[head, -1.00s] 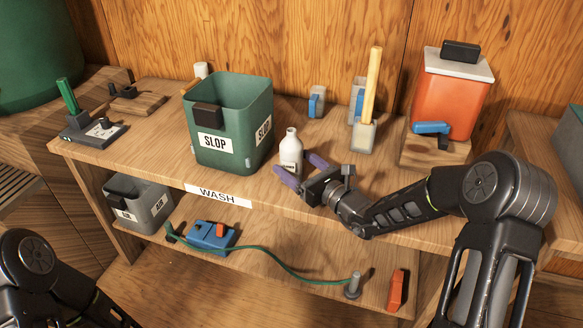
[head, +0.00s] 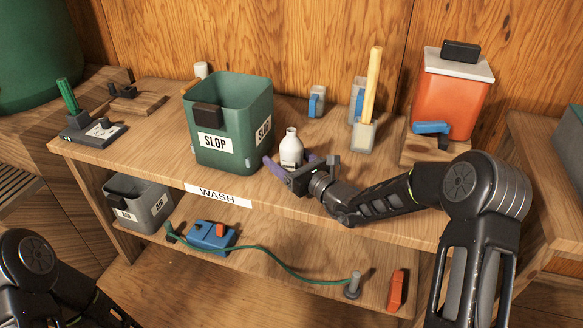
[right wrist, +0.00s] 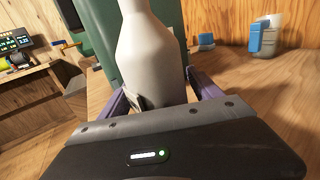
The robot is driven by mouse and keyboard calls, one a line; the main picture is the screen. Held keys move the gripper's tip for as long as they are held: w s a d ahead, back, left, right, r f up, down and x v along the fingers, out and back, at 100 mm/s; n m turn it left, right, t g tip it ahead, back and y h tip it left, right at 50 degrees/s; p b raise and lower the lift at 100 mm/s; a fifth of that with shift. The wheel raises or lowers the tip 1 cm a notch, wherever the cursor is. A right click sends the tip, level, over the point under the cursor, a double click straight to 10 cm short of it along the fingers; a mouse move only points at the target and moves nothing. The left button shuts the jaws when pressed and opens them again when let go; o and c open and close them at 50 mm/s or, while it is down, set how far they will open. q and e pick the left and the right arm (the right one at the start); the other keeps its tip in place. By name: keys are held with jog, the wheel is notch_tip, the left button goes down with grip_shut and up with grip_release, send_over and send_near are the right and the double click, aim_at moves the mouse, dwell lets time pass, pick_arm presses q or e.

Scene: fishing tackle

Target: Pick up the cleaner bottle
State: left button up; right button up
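The cleaner bottle (head: 291,147), white with a narrow neck and a dark-lettered label, stands upright on the worktop, to the right of the green slop bin. My right gripper (head: 290,163) is at the bottle, low, with one purple finger on each side of it. In the right wrist view the bottle (right wrist: 150,50) stands between the two spread fingers, its base hidden by the gripper body. The fingers look open, with some room beside the bottle. My left arm shows at the lower left, but its gripper is out of view.
The green slop bin (head: 232,112) stands close to the bottle's left. Behind are a blue-handled cup (head: 317,101) and a holder (head: 363,136) with a wooden handle. An orange container (head: 450,103) stands at right. The WASH label (head: 218,195) marks the worktop's front edge.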

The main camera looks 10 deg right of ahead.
jog(key=c, duration=1.5)
notch_tip(320, 180, up, 10)
jog(key=shift+r+p, duration=0.1)
jog(key=shift+p, duration=0.35)
